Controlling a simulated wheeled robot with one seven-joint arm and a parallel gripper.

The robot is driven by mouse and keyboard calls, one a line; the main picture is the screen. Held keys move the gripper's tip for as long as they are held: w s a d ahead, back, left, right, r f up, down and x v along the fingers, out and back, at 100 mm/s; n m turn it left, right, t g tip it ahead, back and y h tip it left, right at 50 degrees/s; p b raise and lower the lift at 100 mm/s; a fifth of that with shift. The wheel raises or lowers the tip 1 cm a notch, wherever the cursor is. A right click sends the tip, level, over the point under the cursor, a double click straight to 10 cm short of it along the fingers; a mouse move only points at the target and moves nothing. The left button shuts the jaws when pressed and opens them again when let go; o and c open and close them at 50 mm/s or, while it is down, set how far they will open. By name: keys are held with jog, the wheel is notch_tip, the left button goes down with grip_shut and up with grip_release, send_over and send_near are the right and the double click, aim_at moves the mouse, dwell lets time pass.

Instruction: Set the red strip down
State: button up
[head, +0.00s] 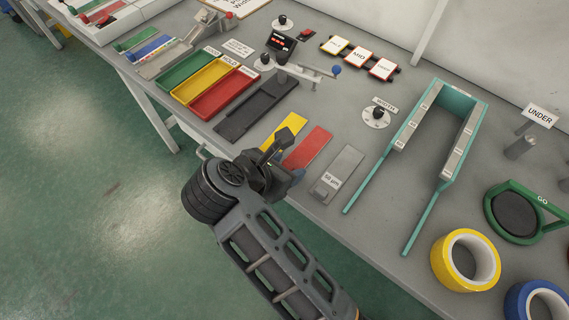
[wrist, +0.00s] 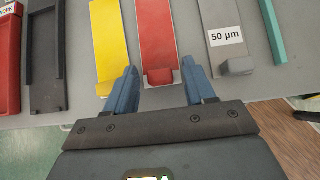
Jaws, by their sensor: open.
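The red strip (head: 308,147) lies flat on the grey bench near its front edge. In the wrist view the red strip (wrist: 158,32) runs away from me, with a raised red block at its near end. My gripper (wrist: 160,84) is open, its two blue fingers apart on the left and right of that block, with gaps showing on both sides. In the head view my gripper (head: 279,172) is over the bench's front edge at the near end of the strip, and my wrist hides part of it.
A yellow strip (wrist: 109,40) lies left of the red one, and a grey strip (wrist: 222,18) labelled 50 µm lies right. Farther left are a dark tray (head: 256,108) and green, yellow and red trays (head: 222,98). A teal fork-shaped frame (head: 425,212) stands right.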

jog(key=shift+r, duration=0.25)
jog(key=b+v, duration=0.1)
jog(key=v, duration=1.1)
jog(key=shift+f, duration=0.1)
